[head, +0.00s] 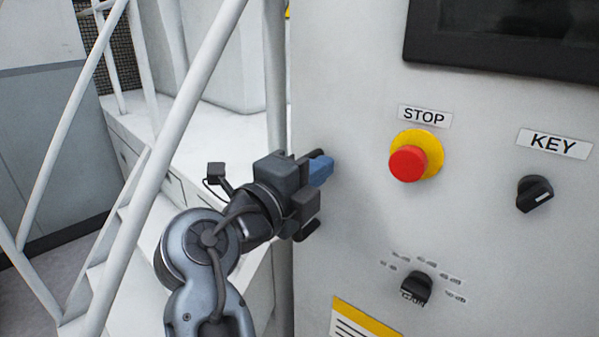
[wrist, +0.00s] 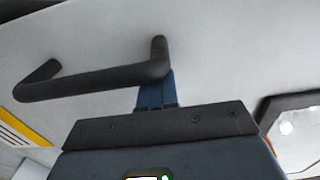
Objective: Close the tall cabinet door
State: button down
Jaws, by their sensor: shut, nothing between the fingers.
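The tall cabinet's light grey front panel (head: 350,80) fills the right of the head view. Whether its door stands open or shut cannot be told. A black U-shaped handle (wrist: 95,84) crosses the upper left of the wrist view, fixed to a pale surface. My gripper (head: 321,170) is at the panel's left edge, mostly hiding the handle in the head view. Its blue fingers (wrist: 156,92) are shut with nothing between them. Their tips are close by one end of the handle; whether they touch it cannot be told.
The panel bears a red STOP button (head: 408,163), a KEY switch (head: 535,194), a rotary knob (head: 416,288) and a dark screen (head: 500,40). White stairs with a sloping rail (head: 165,150) stand left, close behind my arm. A grey floor patch (head: 60,270) shows lower left.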

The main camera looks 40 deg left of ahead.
jog(key=shift+w, duration=0.5)
